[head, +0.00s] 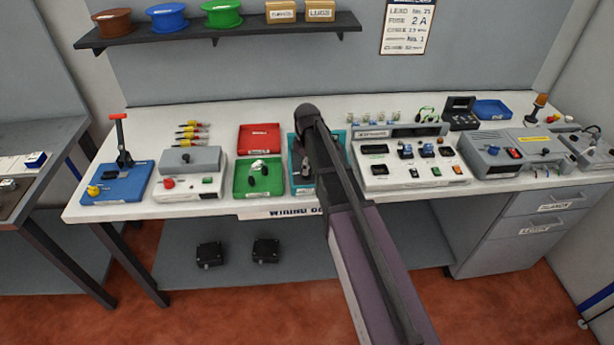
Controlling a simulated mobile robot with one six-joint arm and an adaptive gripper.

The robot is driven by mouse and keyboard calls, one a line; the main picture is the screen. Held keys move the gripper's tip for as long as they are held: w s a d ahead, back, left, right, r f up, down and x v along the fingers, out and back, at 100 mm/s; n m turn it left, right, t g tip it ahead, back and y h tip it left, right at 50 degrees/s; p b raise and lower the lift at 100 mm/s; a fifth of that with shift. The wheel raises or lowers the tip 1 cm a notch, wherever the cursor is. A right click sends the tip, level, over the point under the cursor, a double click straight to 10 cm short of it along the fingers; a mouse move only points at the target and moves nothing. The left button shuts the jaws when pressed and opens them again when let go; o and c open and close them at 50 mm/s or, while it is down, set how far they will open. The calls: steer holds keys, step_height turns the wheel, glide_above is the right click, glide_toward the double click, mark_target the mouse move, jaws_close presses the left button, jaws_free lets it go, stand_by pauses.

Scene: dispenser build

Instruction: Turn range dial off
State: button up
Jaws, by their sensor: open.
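No dial has a readable range label, so I cannot tell for sure which one is the range dial. The light grey test unit (390,183) stands right of centre on the bench, with dark display windows, black and blue controls and small coloured buttons. A black knob (405,151) on its face is a possible match; its pointer setting is too small to read. A grey box (508,150) to its right also carries a dark knob (493,151). My arm reaches up from the bottom over the bench, left of the test unit. I cannot make out my gripper's fingers.
Left of my arm are a blue press base (120,186), a grey box with a red button (190,172), and red (260,138) and green (243,186) trays. A teal tray (294,150) is partly hidden by my arm. A blue tray (492,109) sits behind.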

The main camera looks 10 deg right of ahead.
steer(key=shift+f+b, duration=1.25)
steer(key=shift+f, duration=0.35)
steer(key=shift+c, duration=0.2)
steer(key=c, duration=1.1)
